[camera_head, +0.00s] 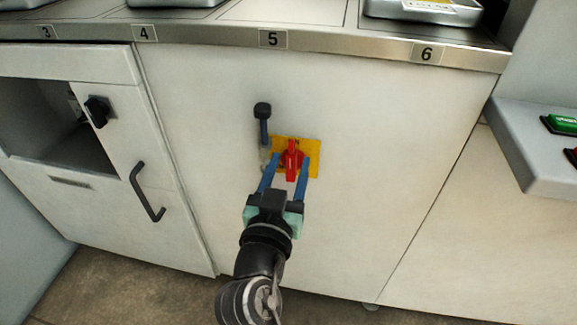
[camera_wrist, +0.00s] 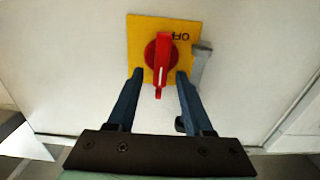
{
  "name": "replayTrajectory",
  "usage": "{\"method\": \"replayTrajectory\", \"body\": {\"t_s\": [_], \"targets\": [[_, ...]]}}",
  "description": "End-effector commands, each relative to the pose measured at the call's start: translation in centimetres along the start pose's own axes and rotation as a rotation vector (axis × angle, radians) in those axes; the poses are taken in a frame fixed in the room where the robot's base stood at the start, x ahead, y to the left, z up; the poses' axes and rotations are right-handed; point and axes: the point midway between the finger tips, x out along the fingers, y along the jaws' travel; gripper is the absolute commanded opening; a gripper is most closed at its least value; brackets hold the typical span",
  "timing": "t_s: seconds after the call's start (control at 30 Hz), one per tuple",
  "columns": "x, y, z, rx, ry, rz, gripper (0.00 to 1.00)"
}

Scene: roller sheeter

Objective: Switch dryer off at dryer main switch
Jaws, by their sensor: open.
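A red rotary switch knob (camera_head: 291,157) sits on a yellow square plate (camera_head: 311,147) on the white cabinet front below label 5. In the wrist view the red knob (camera_wrist: 159,62) has its grip bar roughly vertical, with a white line on its lower end. The yellow plate (camera_wrist: 138,32) bears the word OFF, which appears upside down at its upper right. My gripper (camera_head: 288,160) is open, its two blue fingers on either side of the knob's lower part. In the wrist view the fingertips (camera_wrist: 159,73) flank the knob; I cannot tell whether they touch it.
A dark-knobbed lever (camera_head: 263,115) stands just left of the yellow plate. Left are a black knob (camera_head: 98,110) and a black door handle (camera_head: 145,192). Green (camera_head: 562,124) and red (camera_head: 572,156) buttons are on a grey box at right. The steel counter edge runs above.

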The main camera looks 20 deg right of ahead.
Motion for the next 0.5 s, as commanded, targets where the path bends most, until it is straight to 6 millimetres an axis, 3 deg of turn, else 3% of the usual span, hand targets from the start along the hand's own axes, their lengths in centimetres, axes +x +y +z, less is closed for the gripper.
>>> {"method": "replayTrajectory", "body": {"t_s": [0.23, 0.5], "targets": [[0.09, 0.03, -0.01, 0.000, 0.000, 0.000, 0.51], [0.06, 0.01, -0.02, 0.000, 0.000, 0.000, 0.04]]}}
